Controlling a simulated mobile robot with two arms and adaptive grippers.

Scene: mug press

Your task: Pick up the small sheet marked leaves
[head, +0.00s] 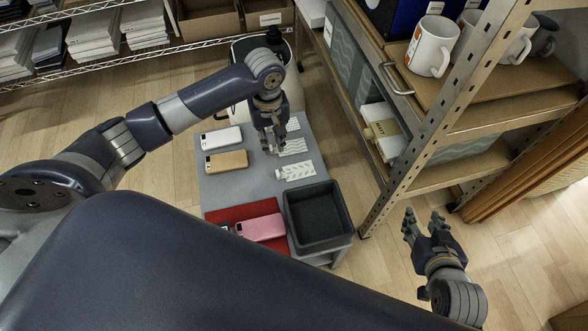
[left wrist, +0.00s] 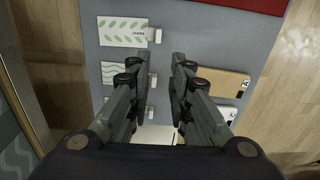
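The small sheet marked leaves (head: 295,171) is white with a green leaf pattern. It lies flat on the grey table, nearest the dark bin in its column of sheets. In the left wrist view the leaves sheet (left wrist: 122,32) is at the upper left, with a small pale tab at its right end. My left gripper (head: 271,147) is above the table, beside the wave sheet (head: 293,147). In the left wrist view its fingers (left wrist: 164,62) are apart with nothing between them. My right gripper (head: 421,222) is open and empty, away from the table at the right.
A third sheet (head: 292,124) lies beyond the wave sheet. A white phone case (head: 221,137) and a tan one (head: 226,160) lie left of the gripper. A pink case (head: 262,228) lies on the red area (head: 226,214), beside the dark bin (head: 345,226). A metal shelf (head: 440,120) with mugs stands right.

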